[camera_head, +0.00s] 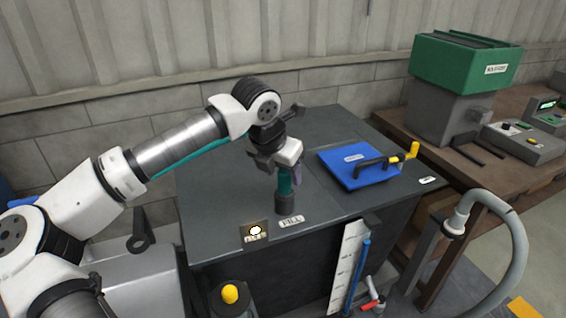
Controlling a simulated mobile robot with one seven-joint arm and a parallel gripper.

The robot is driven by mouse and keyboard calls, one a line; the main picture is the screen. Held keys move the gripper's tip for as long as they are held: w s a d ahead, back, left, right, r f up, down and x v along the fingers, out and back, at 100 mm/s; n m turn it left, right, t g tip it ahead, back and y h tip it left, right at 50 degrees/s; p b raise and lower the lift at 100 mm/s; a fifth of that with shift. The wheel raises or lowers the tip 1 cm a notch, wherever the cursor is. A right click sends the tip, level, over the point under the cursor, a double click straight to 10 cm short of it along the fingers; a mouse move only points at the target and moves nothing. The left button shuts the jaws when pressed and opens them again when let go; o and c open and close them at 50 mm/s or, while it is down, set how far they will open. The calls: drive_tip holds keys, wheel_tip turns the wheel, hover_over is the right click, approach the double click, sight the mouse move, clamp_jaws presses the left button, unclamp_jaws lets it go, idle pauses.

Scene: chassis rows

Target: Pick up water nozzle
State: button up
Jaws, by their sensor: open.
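My gripper (288,168) is at the end of my white and grey arm, low over the dark worktop (230,185). It is open and points down at a teal upright cylinder (285,186), which stands in a dark round collar (284,205) behind a label reading FILL. The cylinder's top is hidden by the gripper, and I cannot tell whether the fingers touch it. I cannot tell for sure whether this cylinder is the water nozzle. A thick grey curved hose (517,235) with a dark fitting at its end (455,226) is at the right.
A green and grey machine (465,65) stands on a brown bench at the right. A yellow knob (230,294) is at the front. The worktop's left part is clear.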

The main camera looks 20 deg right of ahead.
drive_tip(key=shift+d+f, duration=0.1)
drive_tip(key=shift+f, duration=0.25)
drive_tip(key=shift+c, duration=0.4)
drive_tip(key=c, duration=1.1)
drive_tip(key=shift+o, duration=0.2)
drive_tip(key=shift+r, duration=0.15)
wheel_tip(320, 180, up, 20)
drive_tip(key=b, duration=0.3)
drive_tip(key=shift+w+f, duration=0.1)
drive_tip(key=shift+f, duration=0.1)
